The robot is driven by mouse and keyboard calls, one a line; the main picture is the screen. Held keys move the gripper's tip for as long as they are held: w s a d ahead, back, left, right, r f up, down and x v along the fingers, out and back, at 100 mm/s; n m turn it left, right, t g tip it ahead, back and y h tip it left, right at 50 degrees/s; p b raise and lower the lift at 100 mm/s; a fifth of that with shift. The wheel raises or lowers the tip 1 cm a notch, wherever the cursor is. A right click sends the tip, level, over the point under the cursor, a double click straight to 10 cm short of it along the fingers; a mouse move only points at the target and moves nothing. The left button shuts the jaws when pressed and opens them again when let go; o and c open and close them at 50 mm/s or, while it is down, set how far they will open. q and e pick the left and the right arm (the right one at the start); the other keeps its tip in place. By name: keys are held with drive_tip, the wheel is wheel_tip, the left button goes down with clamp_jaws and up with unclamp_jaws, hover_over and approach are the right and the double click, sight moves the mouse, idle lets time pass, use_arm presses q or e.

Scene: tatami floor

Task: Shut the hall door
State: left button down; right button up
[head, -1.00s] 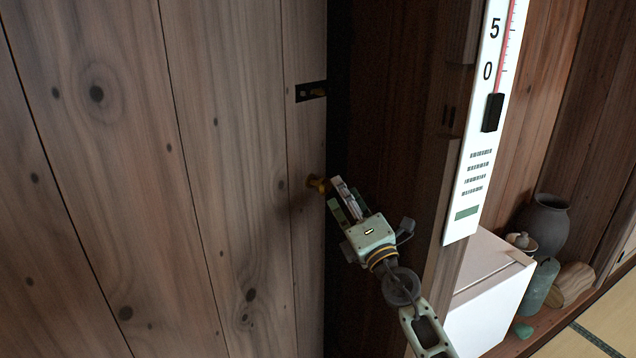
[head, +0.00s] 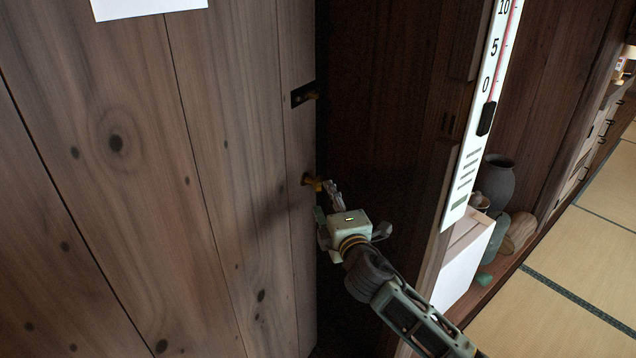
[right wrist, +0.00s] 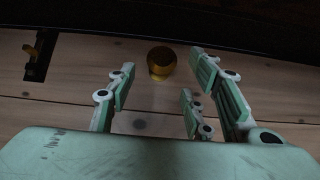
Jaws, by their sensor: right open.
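The hall door (head: 215,200) is a wooden plank door that fills the left of the head view. It stands ajar, with a dark gap between its edge and the frame post (head: 437,230). A brass knob (head: 312,182) sits near the door's edge, below a dark latch plate (head: 303,94). My right gripper (head: 328,196) is at the door's edge, close to the knob. In the right wrist view its fingers (right wrist: 160,95) are spread, and the knob (right wrist: 161,61) lies just beyond the fingertips, not between them. My left gripper is not in view.
A long white thermometer (head: 478,120) hangs on the post to the right. A white box (head: 464,262), a grey vase (head: 497,182) and a green jar (head: 495,236) stand on a low wooden ledge. Tatami floor (head: 565,285) lies open at the right.

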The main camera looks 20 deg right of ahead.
sight(322, 186)
drive_tip(key=w, duration=0.6)
drive_tip(key=shift+w, duration=0.35)
drive_tip(key=shift+c, duration=0.5)
drive_tip(key=shift+r, duration=0.1)
clamp_jaws()
